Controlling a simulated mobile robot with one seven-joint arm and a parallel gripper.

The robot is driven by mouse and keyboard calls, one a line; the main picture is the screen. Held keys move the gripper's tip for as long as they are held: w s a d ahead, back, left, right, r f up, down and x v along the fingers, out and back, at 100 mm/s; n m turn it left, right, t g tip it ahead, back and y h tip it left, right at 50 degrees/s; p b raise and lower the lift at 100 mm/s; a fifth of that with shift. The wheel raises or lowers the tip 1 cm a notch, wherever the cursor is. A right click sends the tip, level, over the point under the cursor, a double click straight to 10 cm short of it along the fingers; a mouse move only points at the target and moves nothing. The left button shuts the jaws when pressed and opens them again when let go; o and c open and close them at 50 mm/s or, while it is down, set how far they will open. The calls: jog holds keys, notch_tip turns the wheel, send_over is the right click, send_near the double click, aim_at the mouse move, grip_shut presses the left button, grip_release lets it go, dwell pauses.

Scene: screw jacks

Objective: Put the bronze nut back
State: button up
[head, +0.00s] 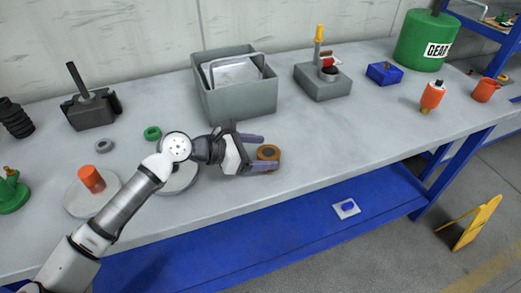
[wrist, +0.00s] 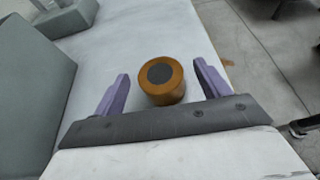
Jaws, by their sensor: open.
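The bronze nut (head: 268,152) is a thick ring with a dark centre, on the light grey bench top near its front edge. In the wrist view the bronze nut (wrist: 150,90) shows as a short bronze cylinder with a dark round middle. My gripper (head: 270,153) is open, with its two purple fingers on either side of the nut. In the wrist view my gripper (wrist: 161,70) shows gaps between both fingers and the nut. I cannot tell whether the dark centre is a hole or a filled core.
A grey bin (head: 235,98) stands behind my gripper. A grey block with a yellow-topped post (head: 322,82) is to its right. Left are a dark block with a rod (head: 92,110), a green ring (head: 152,133), a grey ring (head: 104,146) and an orange cylinder (head: 91,179).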

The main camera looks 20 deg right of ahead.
jog(key=b+v, duration=0.3)
jog(key=v, duration=0.9)
jog(key=shift+b, duration=0.4)
jog(key=shift+f, duration=0.1)
